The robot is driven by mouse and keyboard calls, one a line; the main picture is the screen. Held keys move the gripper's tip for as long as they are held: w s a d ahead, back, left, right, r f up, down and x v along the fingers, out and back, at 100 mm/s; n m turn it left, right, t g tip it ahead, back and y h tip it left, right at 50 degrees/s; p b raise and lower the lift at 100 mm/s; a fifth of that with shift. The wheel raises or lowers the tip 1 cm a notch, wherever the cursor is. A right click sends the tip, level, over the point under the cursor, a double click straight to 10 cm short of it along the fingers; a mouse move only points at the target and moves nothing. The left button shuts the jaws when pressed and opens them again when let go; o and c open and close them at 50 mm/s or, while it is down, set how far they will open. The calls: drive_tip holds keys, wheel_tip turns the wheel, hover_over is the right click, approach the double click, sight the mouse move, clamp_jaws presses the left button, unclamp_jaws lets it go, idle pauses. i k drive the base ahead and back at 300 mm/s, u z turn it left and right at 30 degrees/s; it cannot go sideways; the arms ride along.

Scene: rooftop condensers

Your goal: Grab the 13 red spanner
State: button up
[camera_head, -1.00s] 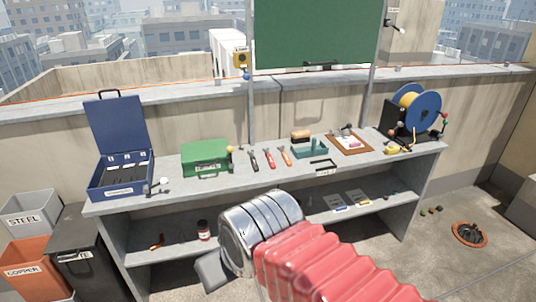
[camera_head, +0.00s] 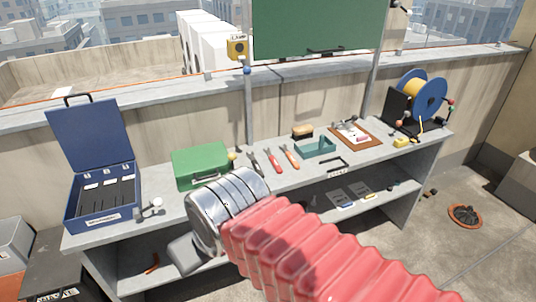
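A red-handled hand tool (camera_head: 274,161) lies on the grey workbench (camera_head: 340,166), in a short row near the middle of the top. A dark tool (camera_head: 254,163) lies just left of it and an orange one (camera_head: 291,157) just right. The red one looks like the red spanner, but any size mark is too small to read. My arm, with red bellows and a ribbed metal joint, reaches in from the lower right, in front of the bench. My gripper's fingers do not show. The arm is apart from the tools in the picture.
A green box (camera_head: 200,164) and an open blue case (camera_head: 103,200) stand left of the tools. A teal tray (camera_head: 315,148), a clipboard (camera_head: 356,136) and a cable reel (camera_head: 428,95) are to the right. A lower shelf holds small items.

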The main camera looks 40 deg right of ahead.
sight(276, 163)
drive_tip(key=z, duration=0.3)
drive_tip(key=i, duration=1.1)
drive_tip(key=z, duration=0.35)
